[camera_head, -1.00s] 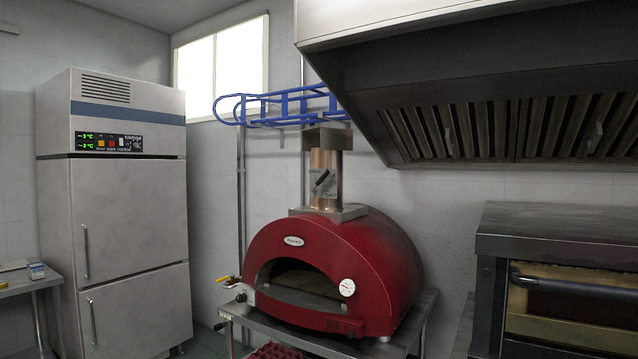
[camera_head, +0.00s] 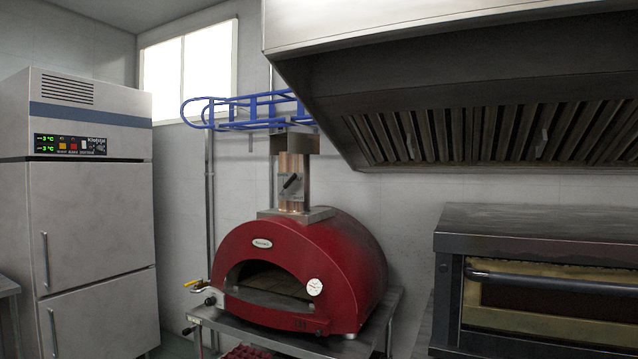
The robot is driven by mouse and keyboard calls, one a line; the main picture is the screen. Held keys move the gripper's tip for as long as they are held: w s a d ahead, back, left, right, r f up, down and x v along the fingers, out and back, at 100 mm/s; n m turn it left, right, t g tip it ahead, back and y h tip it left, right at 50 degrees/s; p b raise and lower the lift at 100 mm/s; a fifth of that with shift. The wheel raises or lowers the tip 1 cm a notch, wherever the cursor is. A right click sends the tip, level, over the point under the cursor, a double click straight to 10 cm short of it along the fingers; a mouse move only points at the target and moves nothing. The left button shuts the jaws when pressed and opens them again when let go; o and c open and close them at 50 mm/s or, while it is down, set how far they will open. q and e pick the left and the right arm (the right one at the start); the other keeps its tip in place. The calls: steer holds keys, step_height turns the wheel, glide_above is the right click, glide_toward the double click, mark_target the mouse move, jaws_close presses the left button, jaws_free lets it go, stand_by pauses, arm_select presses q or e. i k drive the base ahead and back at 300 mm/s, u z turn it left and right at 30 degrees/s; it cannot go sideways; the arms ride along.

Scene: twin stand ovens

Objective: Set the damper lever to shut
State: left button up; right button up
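The damper lever (camera_head: 290,183) is a small dark handle on the front of the metal flue (camera_head: 293,165). It is tilted, with its upper end toward the right. The flue rises from the top of the red domed oven (camera_head: 345,252), which stands on a metal table. Neither of my grippers is in the head view, so nothing is seen touching the lever.
A tall steel fridge (camera_head: 85,215) stands at the left. A second, dark oven (camera_head: 540,225) stands at the right. A large extractor hood (camera_head: 450,45) hangs above, and a blue rack (camera_head: 245,112) is on the wall behind the flue. A yellow-handled valve (camera_head: 194,284) sits left of the red oven.

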mark_target(292, 178)
steer(key=z, duration=0.15)
steer(key=k, duration=0.35)
steer(key=z, duration=0.85)
steer(key=i, duration=1.3)
steer(key=u, duration=0.7)
